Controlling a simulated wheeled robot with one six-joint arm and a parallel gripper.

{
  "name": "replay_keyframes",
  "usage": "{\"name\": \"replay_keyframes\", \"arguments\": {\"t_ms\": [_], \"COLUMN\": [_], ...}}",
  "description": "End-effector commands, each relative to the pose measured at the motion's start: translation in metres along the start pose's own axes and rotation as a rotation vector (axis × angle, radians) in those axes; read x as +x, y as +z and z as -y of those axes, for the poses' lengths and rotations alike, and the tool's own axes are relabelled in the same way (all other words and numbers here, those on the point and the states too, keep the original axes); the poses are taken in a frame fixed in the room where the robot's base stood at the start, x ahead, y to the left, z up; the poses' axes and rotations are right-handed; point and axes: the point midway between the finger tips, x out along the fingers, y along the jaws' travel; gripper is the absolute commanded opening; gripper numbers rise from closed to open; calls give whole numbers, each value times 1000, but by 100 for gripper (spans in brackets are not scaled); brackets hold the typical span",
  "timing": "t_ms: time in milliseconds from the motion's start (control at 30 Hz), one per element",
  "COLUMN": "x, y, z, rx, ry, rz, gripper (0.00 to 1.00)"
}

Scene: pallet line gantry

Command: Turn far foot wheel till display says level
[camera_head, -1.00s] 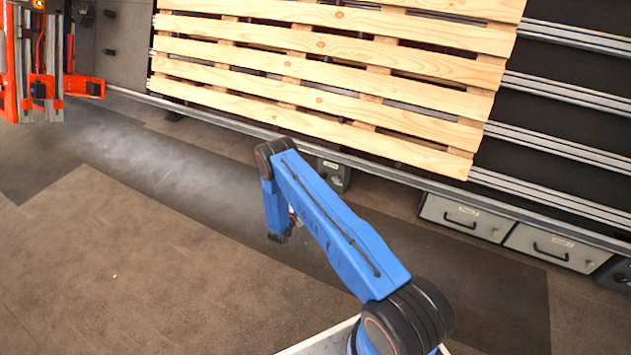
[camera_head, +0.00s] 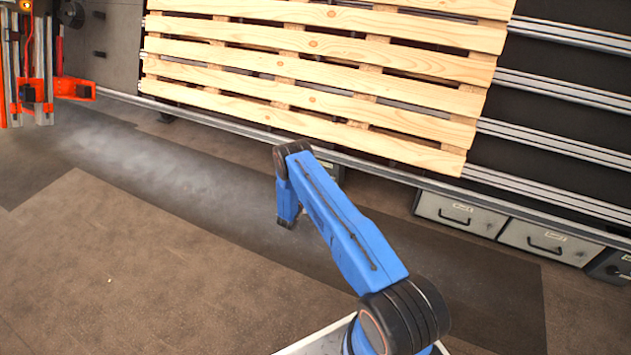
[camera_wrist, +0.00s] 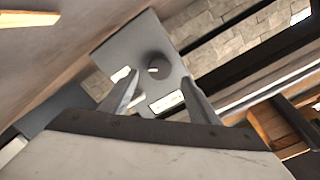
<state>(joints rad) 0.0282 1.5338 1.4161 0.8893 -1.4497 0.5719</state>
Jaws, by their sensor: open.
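In the head view my blue arm covers most of a small dark box (camera_head: 327,167) under the rail. My fingers are not clear there. I cannot tell which foot wheel this is.
A wooden pallet (camera_head: 318,71) lies on a railed line above. Grey drawers (camera_head: 458,216) and a dark box (camera_head: 612,266) stand below the rail at right. An orange machine (camera_head: 75,88) stands at far left. The floor (camera_head: 130,260) at front left is clear.

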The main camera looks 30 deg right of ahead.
Motion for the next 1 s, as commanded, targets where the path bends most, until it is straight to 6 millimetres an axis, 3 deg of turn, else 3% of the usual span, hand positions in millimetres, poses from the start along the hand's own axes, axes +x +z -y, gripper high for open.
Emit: {"name": "replay_keyframes", "arguments": {"t_ms": [300,767,933,1000], "x": [45,56,56,56], "y": [0,0,0,0], "z": [0,0,0,0], "rx": [0,0,0,-1], "ry": [1,0,0,0], "rz": [0,0,0,1], "gripper": [55,55,17,14]}}
